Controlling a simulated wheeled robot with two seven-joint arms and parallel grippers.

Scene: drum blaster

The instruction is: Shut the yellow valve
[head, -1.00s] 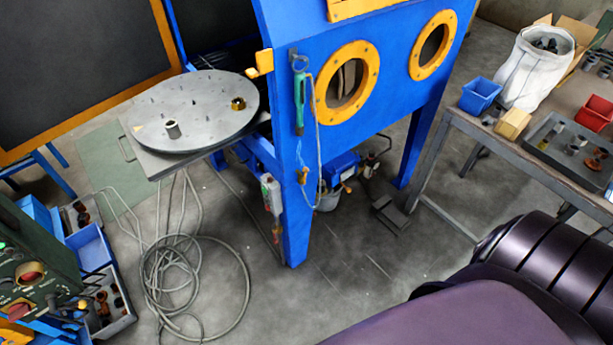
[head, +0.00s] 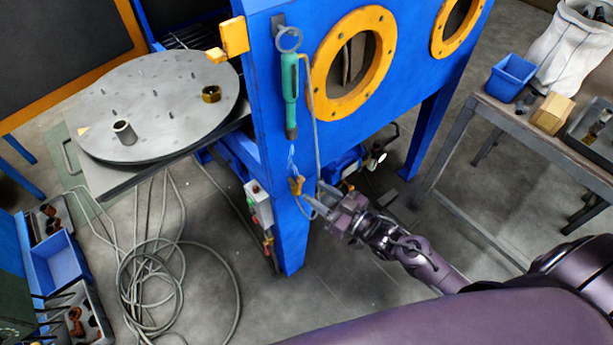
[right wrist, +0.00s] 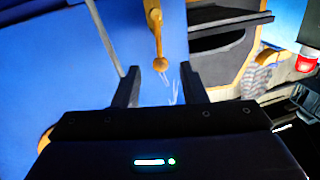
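The small yellow valve (head: 297,185) hangs on the front of the blue cabinet's leg, below the green-handled tool. In the right wrist view the yellow valve (right wrist: 154,25) shows as an upright brass-yellow piece with a round knob at its lower end, ahead of the fingers. My right gripper (head: 317,199) is just right of and slightly below the valve in the head view. In the right wrist view its two fingers (right wrist: 162,84) are spread, with nothing between them. I cannot tell whether a finger touches the valve. My left gripper is not in view.
The blue cabinet (head: 345,140) with yellow-ringed ports stands ahead. A round turntable (head: 160,100) is at left. Coiled cables (head: 165,270) lie on the floor. A workbench (head: 540,140) stands at right.

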